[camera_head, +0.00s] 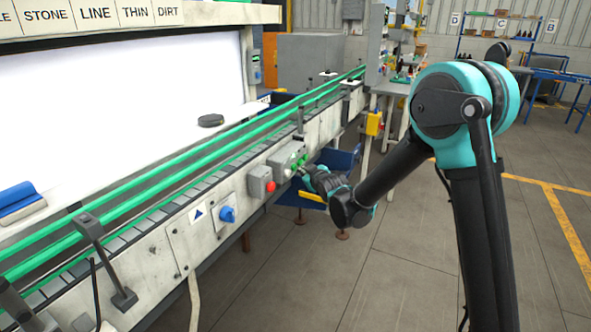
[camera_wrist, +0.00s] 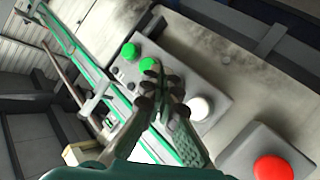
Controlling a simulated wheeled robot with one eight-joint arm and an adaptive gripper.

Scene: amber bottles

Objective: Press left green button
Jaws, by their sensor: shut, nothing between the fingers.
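A grey control box (camera_head: 284,156) with green buttons (camera_head: 302,161) is on the side of the conveyor in the head view. In the wrist view the box (camera_wrist: 178,82) bears two green buttons in a row with a white button (camera_wrist: 199,107). The green button closer to the white one (camera_wrist: 148,64) is the left one and is partly hidden by my fingertips; the other green button (camera_wrist: 129,50) is clear. My gripper (camera_wrist: 166,84) is shut and empty, its tips just in front of the box by the left green button. I cannot tell whether they touch it.
A box with a red button (camera_wrist: 272,168) is beside the control box. A blue knob (camera_head: 227,214) is further left on the conveyor side. Green rails (camera_head: 150,172) run above. Open floor (camera_head: 400,262) lies to the right.

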